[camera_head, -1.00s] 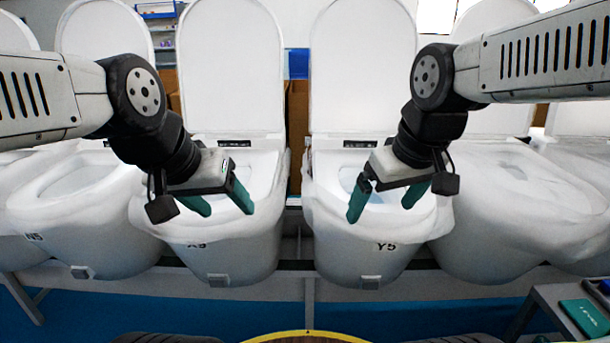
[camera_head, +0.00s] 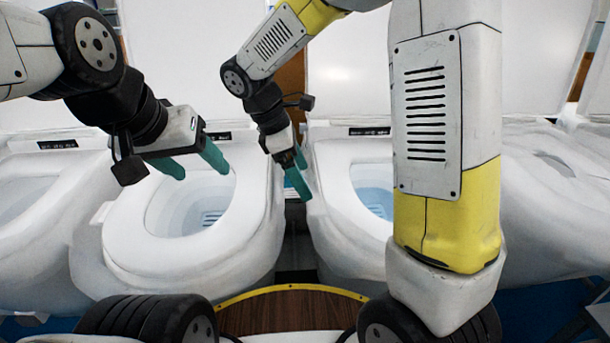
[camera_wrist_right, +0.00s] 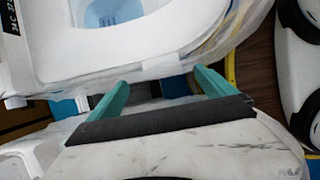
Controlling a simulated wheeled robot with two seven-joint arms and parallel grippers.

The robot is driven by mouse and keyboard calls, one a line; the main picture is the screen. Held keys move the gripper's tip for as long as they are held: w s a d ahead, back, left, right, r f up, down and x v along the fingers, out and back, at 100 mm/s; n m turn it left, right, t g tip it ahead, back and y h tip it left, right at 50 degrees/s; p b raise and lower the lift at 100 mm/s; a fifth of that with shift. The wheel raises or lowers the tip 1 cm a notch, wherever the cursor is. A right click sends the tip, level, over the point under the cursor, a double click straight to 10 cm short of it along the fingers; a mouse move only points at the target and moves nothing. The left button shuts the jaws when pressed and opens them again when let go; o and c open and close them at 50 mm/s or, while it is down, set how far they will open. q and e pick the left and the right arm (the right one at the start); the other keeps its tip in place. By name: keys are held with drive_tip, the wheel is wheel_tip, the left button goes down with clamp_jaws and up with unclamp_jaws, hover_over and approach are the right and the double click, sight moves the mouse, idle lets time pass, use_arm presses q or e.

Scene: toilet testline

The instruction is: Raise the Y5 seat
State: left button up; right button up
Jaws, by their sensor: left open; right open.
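The Y5 toilet is the white one right of centre, with its lid (camera_head: 345,80) upright and its seat (camera_head: 331,188) lying flat around the bowl. My right gripper (camera_head: 302,180) is open at the seat's left side, by the gap between two toilets. In the right wrist view, its teal fingers (camera_wrist_right: 164,92) are apart and empty near the white edge below the seat (camera_wrist_right: 130,48); contact is unclear. My left gripper (camera_head: 203,168) is open and empty above the neighbouring toilet's bowl.
The neighbouring left toilet (camera_head: 130,235) stands close to Y5, with a narrow dark gap between. Another toilet (camera_head: 560,190) stands at the right. A brown round surface with a yellow edge (camera_head: 290,310) lies low in front.

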sight(317, 203)
drive_tip(key=x, duration=0.7)
drive_tip(key=shift+d+f, duration=0.1)
drive_tip(key=shift+f, duration=0.05)
drive_tip(key=shift+s, duration=0.1)
drive_tip(key=shift+c, duration=0.4)
clamp_jaws()
drive_tip(key=shift+r, duration=0.6)
drive_tip(key=w+r+g, duration=0.3)
drive_tip(key=r, duration=0.4)
drive_tip(key=w+r+n+g, duration=0.1)
drive_tip(key=w+r+g, duration=0.2)
drive_tip(key=r, duration=0.5)
drive_tip(key=shift+w+g, duration=0.3)
